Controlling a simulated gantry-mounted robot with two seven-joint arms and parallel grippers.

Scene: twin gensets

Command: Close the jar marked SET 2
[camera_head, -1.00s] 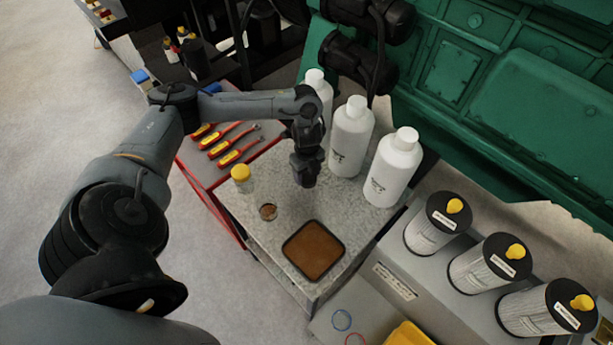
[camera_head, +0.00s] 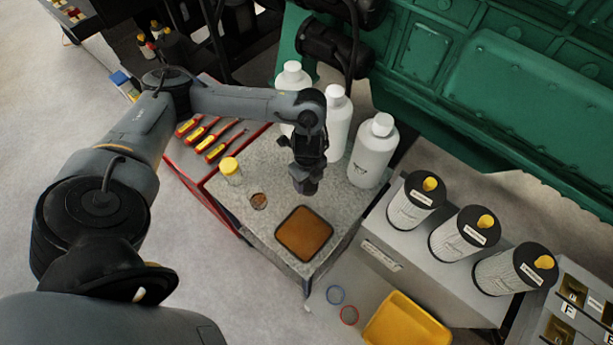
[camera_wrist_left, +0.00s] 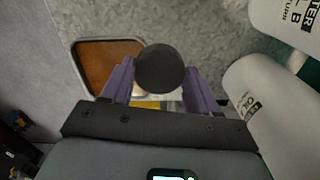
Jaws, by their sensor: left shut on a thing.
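My left gripper (camera_head: 304,187) hangs over the grey table, between the white bottles and the brown-filled tray. In the left wrist view its purple fingers (camera_wrist_left: 160,82) are shut on a round black lid-like disc (camera_wrist_left: 160,69). Pale and yellow patches show just below the disc; I cannot tell what they belong to. A small clear jar with a yellow cap (camera_head: 230,167) stands near the table's left edge. A small round open jar (camera_head: 259,201) with brown contents stands beside it. No SET 2 marking is readable. My right gripper is not in view.
White bottles (camera_head: 372,155) stand along the table's back right. The brown-filled tray (camera_head: 304,234) lies at the front. Screwdrivers (camera_head: 206,137) lie to the left. Black-topped filters (camera_head: 415,207) and a yellow bin (camera_head: 405,322) are at the right. The table is bare around the open jar.

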